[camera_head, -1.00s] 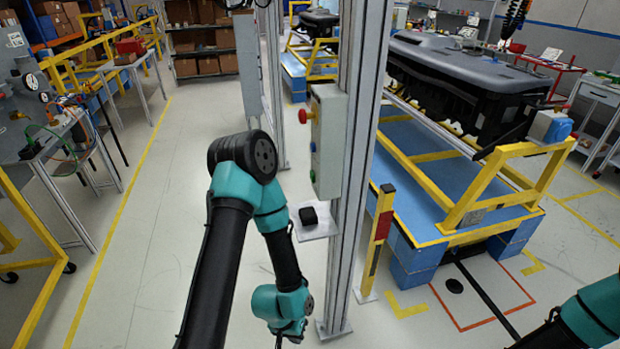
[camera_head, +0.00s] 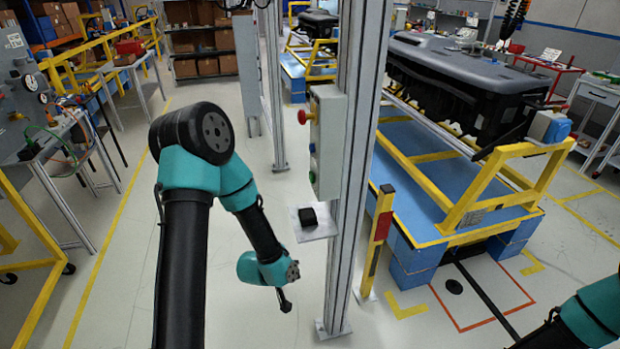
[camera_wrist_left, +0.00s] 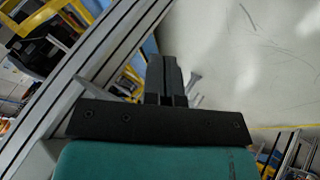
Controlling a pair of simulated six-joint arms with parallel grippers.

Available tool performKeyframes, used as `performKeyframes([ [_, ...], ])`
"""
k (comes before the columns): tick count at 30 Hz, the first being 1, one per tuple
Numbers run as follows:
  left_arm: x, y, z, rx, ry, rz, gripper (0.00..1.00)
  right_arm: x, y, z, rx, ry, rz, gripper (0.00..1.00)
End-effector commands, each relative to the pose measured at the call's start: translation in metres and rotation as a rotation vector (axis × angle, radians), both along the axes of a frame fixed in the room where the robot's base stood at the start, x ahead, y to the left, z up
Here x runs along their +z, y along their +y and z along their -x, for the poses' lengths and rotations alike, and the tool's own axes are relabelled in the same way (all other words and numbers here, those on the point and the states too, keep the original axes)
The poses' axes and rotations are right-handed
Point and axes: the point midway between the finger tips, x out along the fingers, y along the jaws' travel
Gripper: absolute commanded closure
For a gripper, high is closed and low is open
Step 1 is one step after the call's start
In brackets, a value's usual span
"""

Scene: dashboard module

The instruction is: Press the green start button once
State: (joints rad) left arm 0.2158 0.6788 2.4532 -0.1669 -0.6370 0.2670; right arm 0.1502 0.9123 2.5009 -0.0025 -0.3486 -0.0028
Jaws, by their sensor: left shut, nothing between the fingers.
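A grey control box (camera_head: 329,141) is fixed to the upright metal post. A red mushroom knob (camera_head: 303,117) sticks out from its left-facing side. My right gripper is out of view.
The post (camera_head: 350,200) stands right of the gripper. A yellow barrier post (camera_head: 376,245) is further right.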

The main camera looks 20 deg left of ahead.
Motion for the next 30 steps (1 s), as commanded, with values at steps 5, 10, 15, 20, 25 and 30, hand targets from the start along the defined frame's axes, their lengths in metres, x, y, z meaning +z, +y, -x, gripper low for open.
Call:
performKeyframes([
  [5, 0.049, 0.028, -0.032, 0.096, -0.168, 0.031, 1.00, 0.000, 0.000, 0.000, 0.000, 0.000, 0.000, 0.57],
  [10, 0.096, 0.053, -0.054, 0.172, -0.320, 0.068, 1.00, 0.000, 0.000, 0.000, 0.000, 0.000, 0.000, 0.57],
  [15, 0.150, 0.078, -0.070, 0.234, -0.478, 0.114, 1.00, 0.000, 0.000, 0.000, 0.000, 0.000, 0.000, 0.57],
  [20, 0.204, 0.101, -0.077, 0.280, -0.628, 0.161, 1.00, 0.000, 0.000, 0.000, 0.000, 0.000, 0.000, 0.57],
  [25, 0.242, 0.114, -0.079, 0.302, -0.734, 0.200, 1.00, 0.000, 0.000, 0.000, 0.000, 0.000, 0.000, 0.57],
  [30, 0.255, 0.119, -0.078, 0.309, -0.769, 0.215, 1.00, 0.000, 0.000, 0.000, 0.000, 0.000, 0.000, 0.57],
])
